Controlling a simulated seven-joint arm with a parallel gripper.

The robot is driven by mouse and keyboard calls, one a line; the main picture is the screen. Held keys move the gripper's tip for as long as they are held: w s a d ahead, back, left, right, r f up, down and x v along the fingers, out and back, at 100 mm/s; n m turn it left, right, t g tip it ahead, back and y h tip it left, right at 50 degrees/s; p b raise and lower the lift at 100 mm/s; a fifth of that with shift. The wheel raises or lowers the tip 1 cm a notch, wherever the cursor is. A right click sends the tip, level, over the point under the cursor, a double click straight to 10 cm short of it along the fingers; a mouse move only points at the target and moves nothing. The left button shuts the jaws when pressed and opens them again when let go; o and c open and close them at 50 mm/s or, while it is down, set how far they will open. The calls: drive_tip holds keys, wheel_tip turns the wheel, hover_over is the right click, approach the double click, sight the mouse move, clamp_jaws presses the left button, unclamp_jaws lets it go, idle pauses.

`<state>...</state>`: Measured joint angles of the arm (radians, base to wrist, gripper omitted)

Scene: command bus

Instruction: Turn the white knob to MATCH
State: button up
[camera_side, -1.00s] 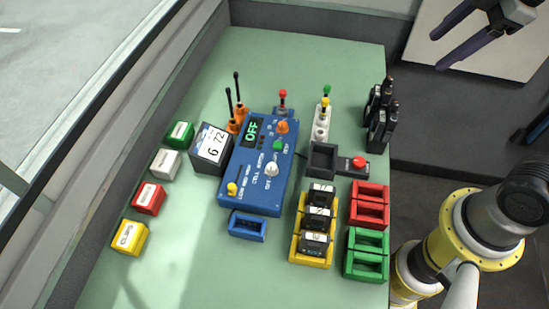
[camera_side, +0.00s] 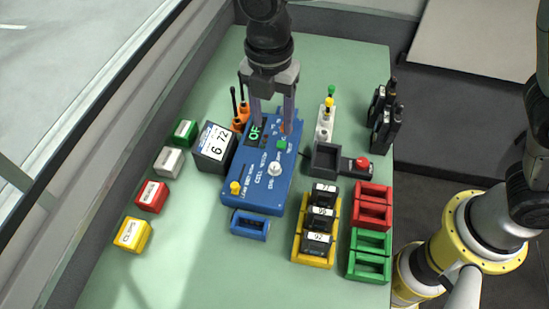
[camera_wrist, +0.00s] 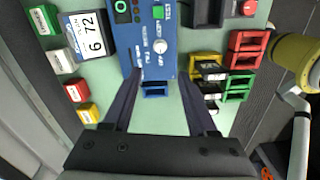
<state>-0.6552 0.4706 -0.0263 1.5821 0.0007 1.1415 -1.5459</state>
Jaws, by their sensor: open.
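The white knob (camera_side: 275,169) sits on the sloped face of the blue cell tester box (camera_side: 262,192). In the wrist view the white knob (camera_wrist: 158,41) is near the top middle, beyond the fingertips. The marks around it are too small to read surely. A display on the box glows green and is partly covered by a finger. My gripper (camera_side: 272,128) is open and empty, pointing down over the far part of the box, behind the knob in the side view. In the wrist view its two fingers (camera_wrist: 159,76) are spread wide. I cannot tell their height above the box.
Left stand a "6 72" sign (camera_side: 214,147) and several coloured blocks. Orange antenna holders (camera_side: 241,116) are beside the box. Right are a black tray (camera_side: 325,158), a red button (camera_side: 362,162), yellow, red and green racks, and radios (camera_side: 384,120). The near mat (camera_side: 185,265) is clear.

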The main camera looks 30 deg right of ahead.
sight(275, 166)
wheel_tip(275, 166, down, 13)
drive_tip(key=shift+s+d+f, duration=0.15)
drive_tip(key=shift+f, duration=0.05)
idle(0.3)
clamp_jaws()
